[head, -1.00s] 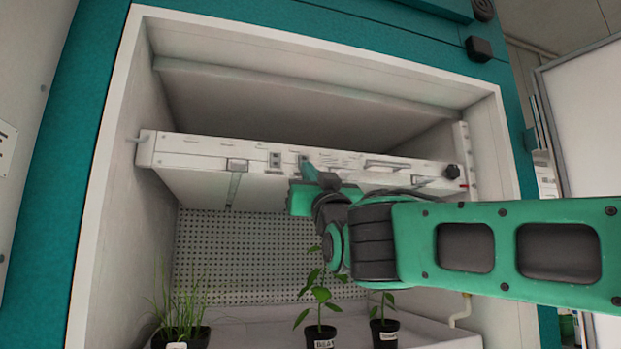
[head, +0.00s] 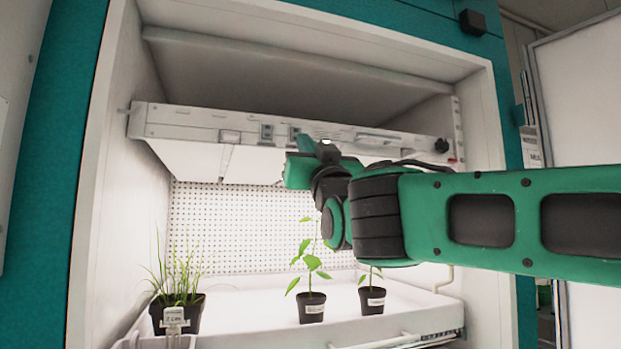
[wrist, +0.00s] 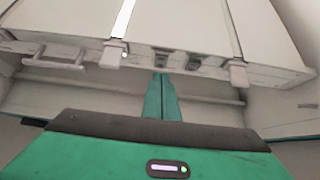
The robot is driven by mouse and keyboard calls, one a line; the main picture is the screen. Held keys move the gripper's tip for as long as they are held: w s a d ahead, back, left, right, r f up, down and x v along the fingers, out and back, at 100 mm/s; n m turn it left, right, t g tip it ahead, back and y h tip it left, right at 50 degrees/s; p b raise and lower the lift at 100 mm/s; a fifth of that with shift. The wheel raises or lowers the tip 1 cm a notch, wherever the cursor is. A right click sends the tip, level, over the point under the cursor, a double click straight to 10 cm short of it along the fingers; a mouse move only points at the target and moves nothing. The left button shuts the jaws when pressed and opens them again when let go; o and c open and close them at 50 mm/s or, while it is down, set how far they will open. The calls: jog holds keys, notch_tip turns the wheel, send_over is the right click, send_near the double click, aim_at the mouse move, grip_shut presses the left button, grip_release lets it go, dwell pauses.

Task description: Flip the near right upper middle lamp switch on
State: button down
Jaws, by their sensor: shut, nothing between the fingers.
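The white lamp panel (head: 185,122) spans the chamber, with small dark switches on its front edge. One switch (head: 267,132) shows left of my gripper in the head view; another (head: 294,132) is just above it and partly hidden. My gripper (head: 304,143) is at the panel front, its fingers shut and empty. In the wrist view the closed green fingers (wrist: 161,82) point at the left of two switches (wrist: 162,57); the other switch (wrist: 194,61) is to the right. I cannot tell whether the fingertips touch the switch. The space below the panel is brightly lit.
Potted plants stand in the white tray below: grass (head: 178,308) at left, a leafy plant (head: 311,304) and a smaller one (head: 372,298) under my arm. A black knob (head: 441,145) is at the panel's right. The chamber walls flank the panel.

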jog(key=s+d+f, duration=0.1)
jog(key=s+f, duration=0.4)
jog(key=f, duration=0.2)
jog(key=shift+s+d+f, duration=0.2)
jog(key=shift+d+f, duration=0.1)
jog(key=shift+f, duration=0.05)
